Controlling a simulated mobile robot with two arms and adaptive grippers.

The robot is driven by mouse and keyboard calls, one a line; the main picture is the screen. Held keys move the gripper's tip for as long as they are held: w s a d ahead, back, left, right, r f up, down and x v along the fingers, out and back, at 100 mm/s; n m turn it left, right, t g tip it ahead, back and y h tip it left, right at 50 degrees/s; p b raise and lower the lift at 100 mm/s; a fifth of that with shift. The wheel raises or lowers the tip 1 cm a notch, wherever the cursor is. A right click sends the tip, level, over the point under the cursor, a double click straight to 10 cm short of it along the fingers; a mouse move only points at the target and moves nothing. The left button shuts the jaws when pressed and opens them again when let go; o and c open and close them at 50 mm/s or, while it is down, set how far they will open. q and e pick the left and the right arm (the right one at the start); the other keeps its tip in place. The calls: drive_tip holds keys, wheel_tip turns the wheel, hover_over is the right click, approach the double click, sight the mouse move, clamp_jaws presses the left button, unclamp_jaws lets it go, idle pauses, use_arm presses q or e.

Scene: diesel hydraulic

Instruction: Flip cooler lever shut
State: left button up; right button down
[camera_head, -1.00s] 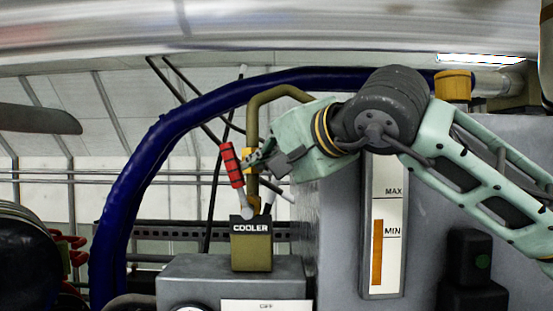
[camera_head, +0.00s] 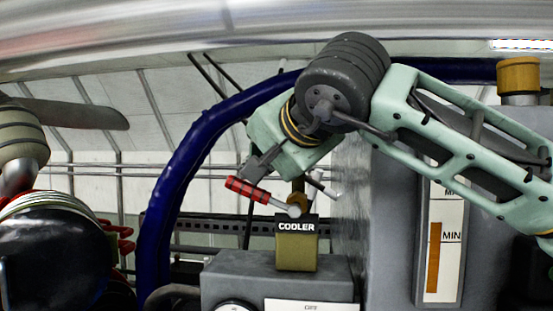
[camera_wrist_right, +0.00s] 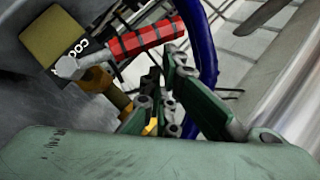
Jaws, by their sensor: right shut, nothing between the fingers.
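The cooler lever has a red handle with black bands (camera_head: 247,188) and a pale metal pivot end. It sits above the olive block labelled COOLER (camera_head: 296,255) and leans far to the left, close to horizontal. It also shows in the right wrist view as the red handle (camera_wrist_right: 148,37), beside the olive block (camera_wrist_right: 55,38). My right gripper (camera_head: 258,167) is shut and empty, just above the red handle; whether it touches the handle is unclear. Its fingers (camera_wrist_right: 165,92) show below the handle in the wrist view. My left gripper is not in view.
A thick blue hose (camera_head: 185,165) arches behind the lever. A short pale-ended lever (camera_head: 322,185) stands right of the pivot. A grey box (camera_head: 240,272) lies under the block. A grey tank with a MIN gauge (camera_head: 443,250) stands at right, partly behind my right arm.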

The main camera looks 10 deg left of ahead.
drive_tip(key=shift+a+f, duration=0.7)
drive_tip(key=shift+a, duration=0.1)
drive_tip(key=shift+a+f+b, duration=0.15)
drive_tip(key=shift+a+b, duration=0.05)
drive_tip(key=shift+b, duration=0.1)
idle(1.2)
drive_tip(key=shift+s, duration=0.1)
